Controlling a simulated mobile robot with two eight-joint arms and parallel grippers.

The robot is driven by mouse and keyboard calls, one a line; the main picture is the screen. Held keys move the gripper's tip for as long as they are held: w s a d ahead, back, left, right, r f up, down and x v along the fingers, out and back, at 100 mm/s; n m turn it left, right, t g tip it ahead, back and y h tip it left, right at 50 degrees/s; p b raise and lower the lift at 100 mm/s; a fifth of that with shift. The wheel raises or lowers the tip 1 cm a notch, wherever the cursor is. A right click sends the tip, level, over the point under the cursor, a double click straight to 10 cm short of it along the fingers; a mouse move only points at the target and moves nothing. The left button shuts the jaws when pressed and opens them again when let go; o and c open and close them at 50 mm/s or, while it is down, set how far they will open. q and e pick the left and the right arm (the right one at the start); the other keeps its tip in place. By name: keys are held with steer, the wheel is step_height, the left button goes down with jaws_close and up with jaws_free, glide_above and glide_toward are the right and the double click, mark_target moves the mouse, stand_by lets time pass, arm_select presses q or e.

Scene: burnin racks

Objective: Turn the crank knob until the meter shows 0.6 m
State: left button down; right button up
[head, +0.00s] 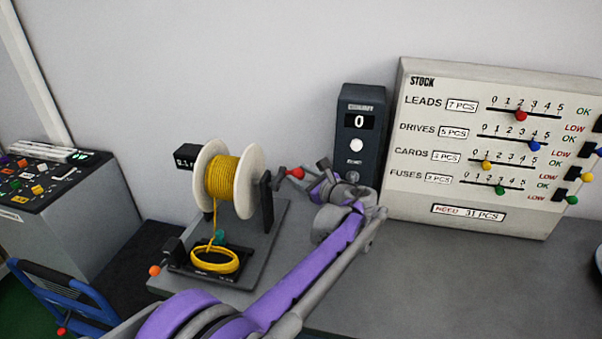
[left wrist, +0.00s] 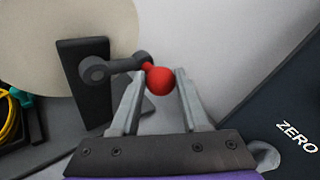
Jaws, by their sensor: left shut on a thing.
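A spool (head: 243,182) with white flanges and yellow cord stands on a dark grey base. A crank (left wrist: 112,67) with a red knob (head: 296,173) is on its right side. The red knob also shows in the left wrist view (left wrist: 158,80). My left gripper (head: 309,176) is shut on the red knob, with one finger on each side of it. My right gripper is not in view.
Yellow cord hangs into a coil (head: 215,260) on the base. A dark counter box (head: 359,135) showing 0 stands close behind my left gripper. A white STOCK board (head: 480,215) with sliders is at right. A button console (head: 105,215) is at left. The grey bench front right is clear.

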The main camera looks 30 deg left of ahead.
arm_select(q)
steer(key=shift+f, duration=0.25)
steer(key=shift+s+d+f+b, duration=0.1)
steer(key=shift+s+f+b, duration=0.15)
steer(key=shift+f+b, duration=0.3)
steer(key=shift+s+f+b, duration=0.25)
steer(key=shift+f+b, duration=0.05)
steer(key=shift+f, duration=0.4)
steer(key=shift+s+d+f+b, duration=0.2)
steer(key=shift+s+f+b, duration=0.45)
steer(key=shift+s+f, duration=0.25)
